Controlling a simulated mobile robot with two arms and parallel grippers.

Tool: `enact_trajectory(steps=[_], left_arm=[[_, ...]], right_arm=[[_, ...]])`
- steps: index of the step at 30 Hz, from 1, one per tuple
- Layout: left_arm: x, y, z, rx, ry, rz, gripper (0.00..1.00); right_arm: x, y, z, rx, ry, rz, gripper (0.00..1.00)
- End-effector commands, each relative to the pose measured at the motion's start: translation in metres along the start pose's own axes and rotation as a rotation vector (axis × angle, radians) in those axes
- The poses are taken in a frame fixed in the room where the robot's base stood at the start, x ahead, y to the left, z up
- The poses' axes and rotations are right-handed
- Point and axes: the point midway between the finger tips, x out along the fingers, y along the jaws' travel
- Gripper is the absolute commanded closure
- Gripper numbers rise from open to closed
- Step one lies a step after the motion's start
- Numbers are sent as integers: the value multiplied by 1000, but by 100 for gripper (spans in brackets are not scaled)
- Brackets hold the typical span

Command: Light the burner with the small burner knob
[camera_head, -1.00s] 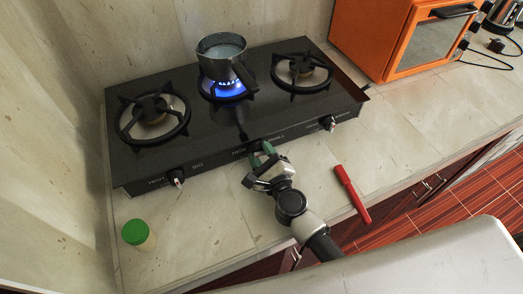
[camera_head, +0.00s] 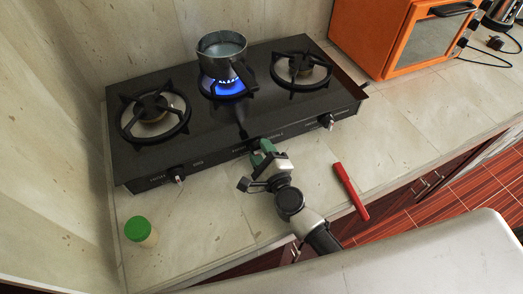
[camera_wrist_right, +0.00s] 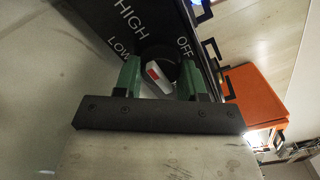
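The black gas stove (camera_head: 210,120) stands on the counter with three burners. The middle burner (camera_head: 228,88) burns with a blue flame under a grey pot; the left burner (camera_head: 152,113) and right burner (camera_head: 300,68) show no flame. My right gripper (camera_head: 260,150) is at the middle of the stove's front panel. In the right wrist view, its green fingers (camera_wrist_right: 160,80) stand on either side of a black and white knob (camera_wrist_right: 158,88) with a red mark. HIGH, LOW and OFF are printed around this knob. I cannot tell whether the fingers press on it. My left gripper is out of view.
The left knob (camera_head: 178,179) and right knob (camera_head: 328,124) are uncovered on the front panel. A green-lidded jar (camera_head: 139,230) and a red stick-like object (camera_head: 350,190) lie on the counter in front. An orange oven (camera_head: 395,40) stands at the back right.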

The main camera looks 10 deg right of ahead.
Motion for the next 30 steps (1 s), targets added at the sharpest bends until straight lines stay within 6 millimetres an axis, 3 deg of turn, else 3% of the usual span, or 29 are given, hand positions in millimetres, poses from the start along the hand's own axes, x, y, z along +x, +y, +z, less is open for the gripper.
enact_trajectory(steps=[1, 5, 19, 30], left_arm=[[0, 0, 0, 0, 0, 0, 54], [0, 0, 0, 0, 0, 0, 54], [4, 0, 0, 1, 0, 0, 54], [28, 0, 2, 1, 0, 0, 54]], right_arm=[[0, 0, 0, 0, 0, 1, 53], [0, 0, 0, 1, 0, 1, 34], [1, -1, 0, 53, -1, -6, 34], [0, 2, -1, 511, -2, -4, 34]])
